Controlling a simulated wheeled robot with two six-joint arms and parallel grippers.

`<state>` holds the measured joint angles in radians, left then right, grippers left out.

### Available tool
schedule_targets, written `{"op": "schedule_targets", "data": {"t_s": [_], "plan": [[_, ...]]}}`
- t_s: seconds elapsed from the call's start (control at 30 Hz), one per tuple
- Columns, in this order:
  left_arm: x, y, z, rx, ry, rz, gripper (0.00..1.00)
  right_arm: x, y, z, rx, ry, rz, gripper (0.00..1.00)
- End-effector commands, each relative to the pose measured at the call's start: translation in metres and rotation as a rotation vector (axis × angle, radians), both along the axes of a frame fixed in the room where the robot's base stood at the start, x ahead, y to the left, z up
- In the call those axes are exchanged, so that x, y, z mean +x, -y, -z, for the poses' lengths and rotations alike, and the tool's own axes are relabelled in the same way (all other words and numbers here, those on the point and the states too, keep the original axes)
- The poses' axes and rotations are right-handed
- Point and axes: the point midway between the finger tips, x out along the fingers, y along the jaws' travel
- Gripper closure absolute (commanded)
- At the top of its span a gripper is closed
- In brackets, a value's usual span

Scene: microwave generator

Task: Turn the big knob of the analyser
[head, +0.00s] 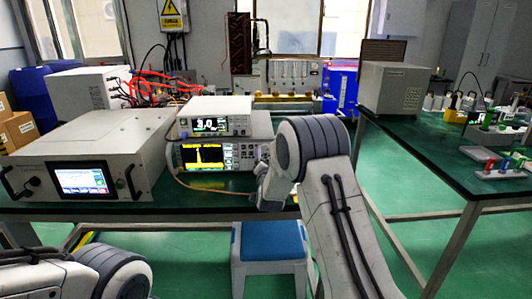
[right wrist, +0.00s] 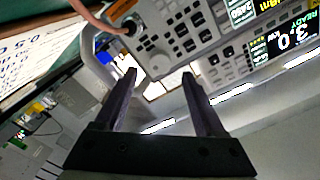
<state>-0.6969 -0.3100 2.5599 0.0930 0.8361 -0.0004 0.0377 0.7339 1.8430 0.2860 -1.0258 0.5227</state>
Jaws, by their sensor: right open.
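The analyser (head: 216,156) stands on the green bench in the head view, its screen lit with a yellow trace. Its right end is partly covered by my right arm. In the right wrist view its button panel (right wrist: 185,28) fills the upper middle, tilted. A round pale knob (right wrist: 158,65) shows there, between and beyond the fingertips. My right gripper (right wrist: 160,76) is open with nothing between its fingers; I cannot tell how far the panel is from the tips. In the head view the right gripper (head: 267,172) is at the analyser's right end. My left gripper is out of view.
A meter (head: 213,116) with a lit display sits on the analyser. A large white unit with a screen (head: 83,182) stands to the left. A cable (right wrist: 95,18) plugs into the panel near the knob. A blue stool (head: 272,242) stands in front of the bench.

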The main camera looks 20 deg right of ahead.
Motion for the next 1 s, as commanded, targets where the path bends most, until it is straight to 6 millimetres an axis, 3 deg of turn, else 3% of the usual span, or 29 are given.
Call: {"op": "schedule_targets", "data": {"t_s": [0.23, 0.63, 0.67, 0.83, 1.0], "plan": [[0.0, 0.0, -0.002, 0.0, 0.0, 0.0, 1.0, 0.029, 0.008, 0.0, 0.0, 0.0, -0.001, 0.29], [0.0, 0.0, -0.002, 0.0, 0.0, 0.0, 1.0, 0.036, 0.01, 0.0, 0.0, -0.002, -0.001, 0.29], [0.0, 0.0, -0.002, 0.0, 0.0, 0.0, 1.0, 0.036, 0.01, 0.0, 0.0, -0.002, -0.001, 0.36], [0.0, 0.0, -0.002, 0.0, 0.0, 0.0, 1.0, 0.036, 0.01, 0.0, 0.0, -0.002, -0.001, 1.0], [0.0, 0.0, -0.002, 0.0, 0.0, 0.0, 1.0, 0.036, 0.01, 0.0, -0.003, -0.003, -0.001, 1.0]]}}
